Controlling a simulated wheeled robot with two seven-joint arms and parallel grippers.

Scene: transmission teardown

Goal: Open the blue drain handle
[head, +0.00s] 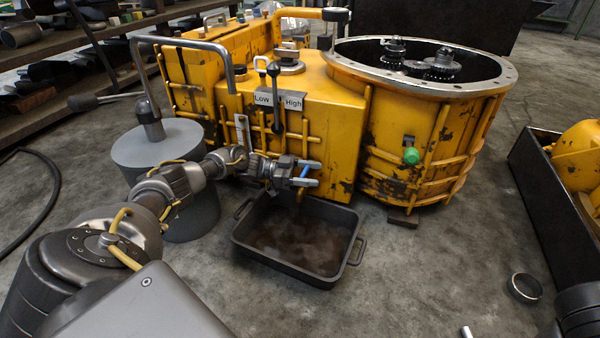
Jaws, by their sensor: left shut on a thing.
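The blue drain handle (305,172) shows low on the front of the yellow transmission housing (335,115). My left gripper (309,173) reaches in from the left and is shut on the blue handle, one finger above and one below it. The fingers hide part of the handle and the valve behind it. A dark drain pan (346,259) sits on the floor just below, with brownish liquid or residue in its bottom. I cannot tell if anything is flowing. My right gripper is not in view.
A grey cylinder (150,150) stands beside my left arm. A green knob (411,156) is on the round housing. A lever (276,100) stands by the Low/High plate. A black crate (540,200) with yellow parts is at right. A metal ring (525,287) lies on the floor.

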